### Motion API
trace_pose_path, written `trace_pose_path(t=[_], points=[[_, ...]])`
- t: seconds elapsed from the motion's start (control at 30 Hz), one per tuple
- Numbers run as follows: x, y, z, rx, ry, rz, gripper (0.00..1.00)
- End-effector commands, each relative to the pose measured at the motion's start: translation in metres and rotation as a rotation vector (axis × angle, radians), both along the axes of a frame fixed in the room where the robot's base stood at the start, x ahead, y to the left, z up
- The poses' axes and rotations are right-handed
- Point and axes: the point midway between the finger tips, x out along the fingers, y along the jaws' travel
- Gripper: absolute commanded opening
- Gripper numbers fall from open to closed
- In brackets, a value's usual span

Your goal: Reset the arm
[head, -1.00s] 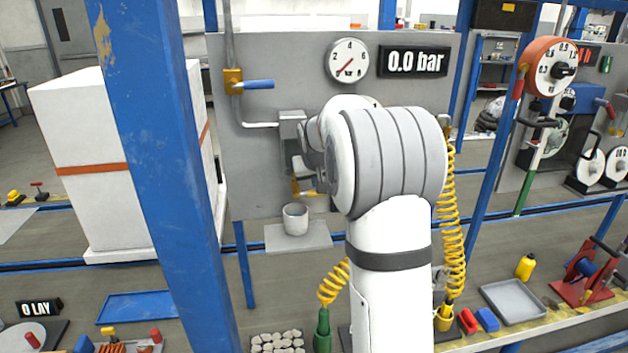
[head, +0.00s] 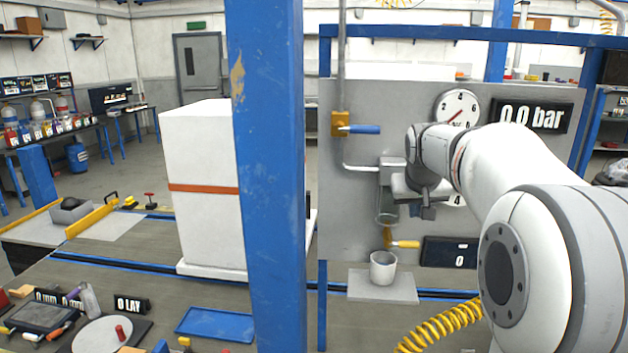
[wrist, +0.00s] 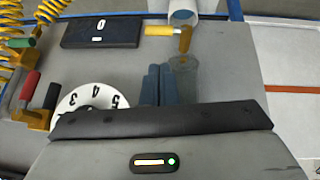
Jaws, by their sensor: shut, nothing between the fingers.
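My arm reaches in from the right of the head view, bent, toward the grey panel (head: 350,226). My gripper (head: 428,211) is in front of the panel, below the round gauge. In the wrist view its two dark fingers (wrist: 158,85) lie side by side, shut, with nothing held. It is close to the clear cylinder (head: 387,219) with the yellow-handled tap (head: 402,243), which also shows in the wrist view (wrist: 160,31). I cannot tell whether the gripper touches anything.
A light grey cup (head: 383,270) stands on a plate under the tap. A blue-handled valve (head: 360,129) is on the panel. A blue post (head: 265,180) and a white box (head: 205,215) stand left. A yellow coiled hose (head: 440,328) hangs below my arm.

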Motion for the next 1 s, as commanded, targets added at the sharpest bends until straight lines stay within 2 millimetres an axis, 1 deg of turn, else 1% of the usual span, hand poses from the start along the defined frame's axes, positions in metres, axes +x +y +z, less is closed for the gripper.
trace_pose_path(t=[0.03, 0.07, 0.1, 0.17, 0.2, 0.27, 0.3, 0.37, 0.4, 0.5, 0.6, 0.7, 0.8, 1.0], points=[[-0.022, 0.014, -0.003, 0.009, 0.015, 0.014, 0.0], [-0.036, 0.022, -0.007, 0.017, 0.027, 0.023, 0.0], [-0.057, 0.033, -0.014, 0.027, 0.046, 0.035, 0.0], [-0.09, 0.051, -0.026, 0.043, 0.077, 0.054, 0.0], [-0.113, 0.061, -0.035, 0.054, 0.097, 0.065, 0.0], [-0.146, 0.075, -0.049, 0.068, 0.127, 0.084, 0.0], [-0.168, 0.083, -0.06, 0.078, 0.147, 0.096, 0.0], [-0.2, 0.094, -0.076, 0.091, 0.176, 0.111, 0.0], [-0.219, 0.1, -0.087, 0.098, 0.194, 0.121, 0.0], [-0.259, 0.112, -0.11, 0.114, 0.232, 0.14, 0.0], [-0.285, 0.118, -0.127, 0.123, 0.257, 0.153, 0.0], [-0.297, 0.121, -0.135, 0.127, 0.27, 0.159, 0.0], [-0.301, 0.122, -0.138, 0.128, 0.274, 0.16, 0.0], [-0.3, 0.121, -0.138, 0.129, 0.274, 0.16, 0.0]])
